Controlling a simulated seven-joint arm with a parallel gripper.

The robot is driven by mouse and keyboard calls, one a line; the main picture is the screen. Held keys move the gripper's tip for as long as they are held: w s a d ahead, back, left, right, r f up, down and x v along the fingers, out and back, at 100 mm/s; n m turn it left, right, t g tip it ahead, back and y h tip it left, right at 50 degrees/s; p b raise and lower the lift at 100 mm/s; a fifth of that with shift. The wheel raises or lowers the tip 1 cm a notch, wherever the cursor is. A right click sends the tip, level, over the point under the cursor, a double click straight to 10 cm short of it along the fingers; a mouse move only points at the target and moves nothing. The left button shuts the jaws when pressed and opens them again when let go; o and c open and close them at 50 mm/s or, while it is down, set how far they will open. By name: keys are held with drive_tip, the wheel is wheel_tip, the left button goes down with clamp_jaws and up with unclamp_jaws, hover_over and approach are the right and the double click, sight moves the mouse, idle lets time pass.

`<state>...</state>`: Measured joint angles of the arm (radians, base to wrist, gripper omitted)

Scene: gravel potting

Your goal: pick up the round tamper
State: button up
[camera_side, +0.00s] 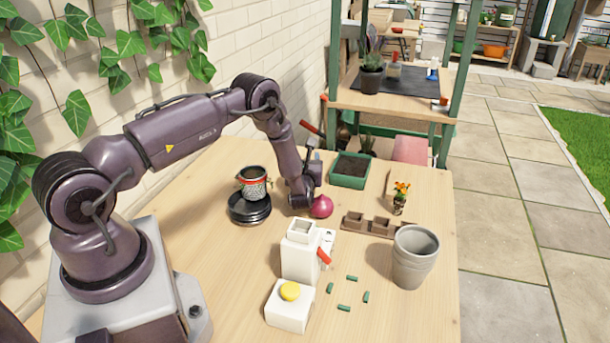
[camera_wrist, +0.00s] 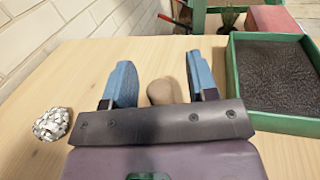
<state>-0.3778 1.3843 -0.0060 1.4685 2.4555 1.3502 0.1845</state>
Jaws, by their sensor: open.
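A smooth tan rounded thing (camera_wrist: 163,92), which looks like the round tamper's knob, stands on the table in the wrist view. It shows between the two blue fingers of my gripper (camera_wrist: 160,70), and its lower part is hidden behind the gripper's dark bar. The fingers are spread wide, with a gap on each side of it; I cannot tell how far ahead it lies. In the side view, a blue fingertip of my gripper (camera_side: 317,157) shows low over the back of the table, left of the green tray. The tamper is not clearly visible there, perhaps behind my wrist.
The soil-filled green tray (camera_wrist: 232,75) is close to the right finger. A crumpled silvery ball (camera_wrist: 52,123) lies left. A red onion (camera_side: 321,206) sits beside my wrist. The brick wall (camera_side: 270,60) runs behind.

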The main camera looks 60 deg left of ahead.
drive_tip(key=shift+w+a, duration=0.15)
drive_tip(key=shift+a, duration=0.05)
clamp_jaws()
drive_tip(key=shift+r, duration=0.1)
